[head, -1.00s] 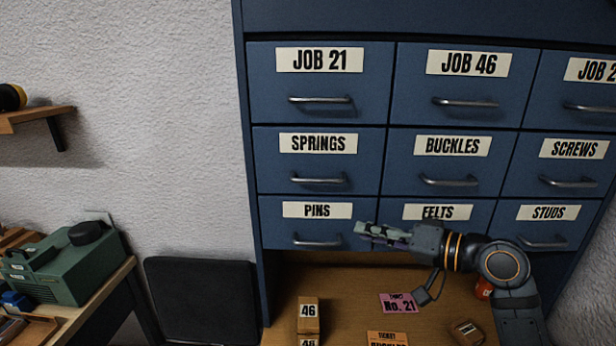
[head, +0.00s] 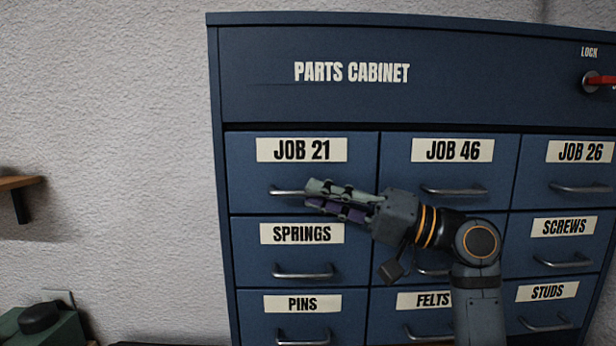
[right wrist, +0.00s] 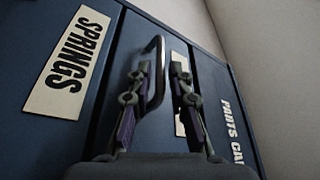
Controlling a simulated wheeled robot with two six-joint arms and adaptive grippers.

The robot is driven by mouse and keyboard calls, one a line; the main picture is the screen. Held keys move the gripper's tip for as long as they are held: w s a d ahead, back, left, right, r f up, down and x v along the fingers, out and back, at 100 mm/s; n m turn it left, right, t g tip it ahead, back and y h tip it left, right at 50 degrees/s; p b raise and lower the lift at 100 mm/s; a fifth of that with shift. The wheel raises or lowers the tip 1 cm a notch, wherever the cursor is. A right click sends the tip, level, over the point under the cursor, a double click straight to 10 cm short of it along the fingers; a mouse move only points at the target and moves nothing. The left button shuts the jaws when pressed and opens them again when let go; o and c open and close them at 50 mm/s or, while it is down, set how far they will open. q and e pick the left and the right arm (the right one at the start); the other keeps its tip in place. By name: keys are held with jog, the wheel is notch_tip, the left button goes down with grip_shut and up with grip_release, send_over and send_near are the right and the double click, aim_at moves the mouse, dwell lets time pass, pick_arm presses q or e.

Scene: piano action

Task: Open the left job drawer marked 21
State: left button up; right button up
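The left job drawer (head: 242,172), labelled JOB 21, is blue and sits flush in the top row of the cabinet. Its metal bar handle (head: 284,192) is partly hidden behind my right gripper (head: 309,194), which reaches in from the right. The right wrist view shows the handle (right wrist: 160,55) between the two parted fingers (right wrist: 161,70), close to the finger on the left. I cannot tell whether they touch. My right gripper is open and holds nothing. My left gripper is not in view.
The JOB 46 drawer (head: 500,170) is to the right, and the SPRINGS drawer (head: 354,255) is below. All drawers look shut. A red lock lever (head: 604,80) is at the top right. A wooden wall shelf (head: 20,183) is at the left; bare wall lies between.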

jog(key=shift+p+x, duration=0.4)
jog(key=shift+x, duration=1)
grip_shut()
